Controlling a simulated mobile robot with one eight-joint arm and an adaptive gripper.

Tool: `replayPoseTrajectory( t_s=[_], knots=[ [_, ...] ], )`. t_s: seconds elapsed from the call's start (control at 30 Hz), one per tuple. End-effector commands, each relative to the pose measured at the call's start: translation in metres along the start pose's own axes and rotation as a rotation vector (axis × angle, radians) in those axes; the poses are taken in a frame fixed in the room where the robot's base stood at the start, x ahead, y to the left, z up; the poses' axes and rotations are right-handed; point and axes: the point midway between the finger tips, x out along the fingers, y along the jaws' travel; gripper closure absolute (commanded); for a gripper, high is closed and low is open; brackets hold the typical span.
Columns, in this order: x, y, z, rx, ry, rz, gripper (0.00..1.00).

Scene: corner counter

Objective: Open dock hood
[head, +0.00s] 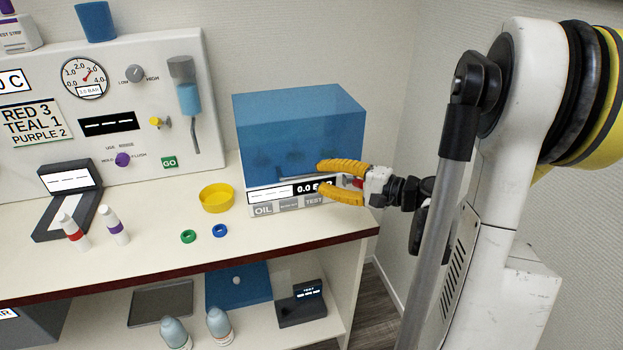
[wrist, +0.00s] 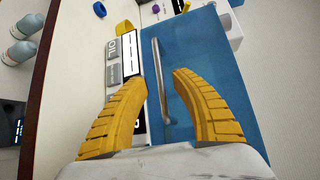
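The dock hood (head: 300,120) is a blue, see-through box cover on the white dock (head: 262,208) at the counter's right end. It sits down over the dock, closed. Its thin grey bar handle (wrist: 157,60) runs along the hood's front in the wrist view. My gripper (head: 321,178) is at the front right of the hood with its yellow fingers apart. In the wrist view my gripper (wrist: 160,77) has one finger on each side of the handle's line, with visible gaps. The right part of the dock's display is hidden behind my fingers.
A yellow ring-shaped dish (head: 216,198), a green ring (head: 188,237) and a blue ring (head: 220,230) lie left of the dock. Two small bottles (head: 74,232) stand farther left. The instrument panel (head: 150,60) rises behind. A wall is close on the right.

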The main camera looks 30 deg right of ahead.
Motion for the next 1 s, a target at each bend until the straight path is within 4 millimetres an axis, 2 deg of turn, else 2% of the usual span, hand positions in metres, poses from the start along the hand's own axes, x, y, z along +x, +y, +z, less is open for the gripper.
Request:
replayPoseTrajectory(
  t_s=[0.1, 0.2, 0.53, 0.57, 0.6, 0.67, 1.0],
  knots=[
    [0.018, 0.002, 0.001, -0.001, -0.003, 0.001, 0.68],
    [0.026, 0.001, 0.000, -0.001, -0.002, 0.001, 0.68],
    [0.030, 0.000, 0.000, 0.000, 0.001, 0.001, 0.68],
    [0.030, 0.000, 0.000, 0.000, 0.001, 0.001, 0.72],
    [0.030, 0.000, 0.000, 0.000, 0.001, 0.001, 0.84],
    [0.030, 0.000, 0.000, 0.000, 0.001, 0.001, 1.00],
    [0.030, -0.001, 0.000, 0.001, 0.001, 0.002, 1.00]
  ],
)
